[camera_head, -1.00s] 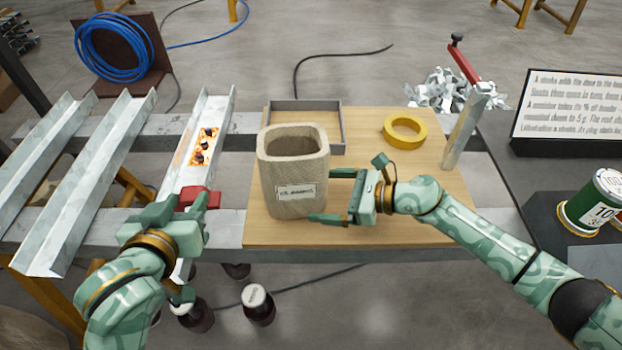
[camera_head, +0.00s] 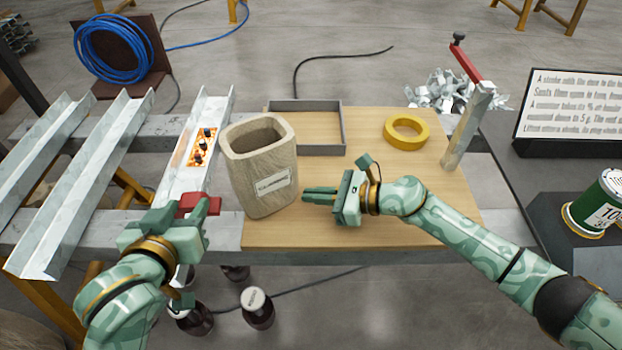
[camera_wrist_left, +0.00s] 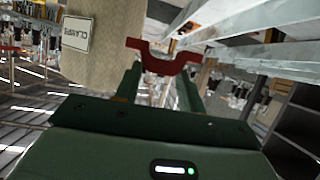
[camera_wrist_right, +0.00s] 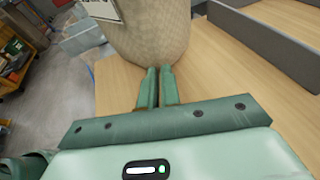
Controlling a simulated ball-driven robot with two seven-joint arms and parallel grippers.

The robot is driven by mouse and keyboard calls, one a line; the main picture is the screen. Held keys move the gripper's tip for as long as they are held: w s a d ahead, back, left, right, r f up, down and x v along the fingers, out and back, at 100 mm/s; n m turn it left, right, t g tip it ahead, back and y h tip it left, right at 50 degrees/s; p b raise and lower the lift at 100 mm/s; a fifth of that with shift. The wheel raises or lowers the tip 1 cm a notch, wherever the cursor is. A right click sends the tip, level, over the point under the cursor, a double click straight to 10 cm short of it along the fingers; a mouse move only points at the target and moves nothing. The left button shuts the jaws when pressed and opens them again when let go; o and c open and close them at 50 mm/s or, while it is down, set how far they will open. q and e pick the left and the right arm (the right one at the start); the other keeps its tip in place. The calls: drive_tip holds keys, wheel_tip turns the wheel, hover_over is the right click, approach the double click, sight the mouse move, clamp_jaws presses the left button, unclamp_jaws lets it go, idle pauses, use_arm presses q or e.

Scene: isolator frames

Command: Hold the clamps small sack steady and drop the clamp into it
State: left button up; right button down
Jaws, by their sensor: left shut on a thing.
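The clamps small sack (camera_head: 255,180) is a beige woven open-topped bag with a "CLAMPS" label. It leans to the left at the left edge of the wooden board. It also shows in the left wrist view (camera_wrist_left: 112,65) and right wrist view (camera_wrist_right: 160,35). My left gripper (camera_head: 192,210) is shut on the red clamp (camera_wrist_left: 163,62), left of the sack and below its rim. My right gripper (camera_head: 308,195) is shut and empty, its fingers together just right of the sack's lower side. In the right wrist view its fingertips (camera_wrist_right: 157,75) point at the sack's base; contact is unclear.
A grey tray (camera_head: 342,130) stands behind the sack. A yellow tape ring (camera_head: 406,132) and an upright metal piece with a red lever (camera_head: 466,64) are on the right. Metal channels (camera_head: 80,190) lie left.

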drive_tip(key=c, duration=0.6)
unclamp_jaws()
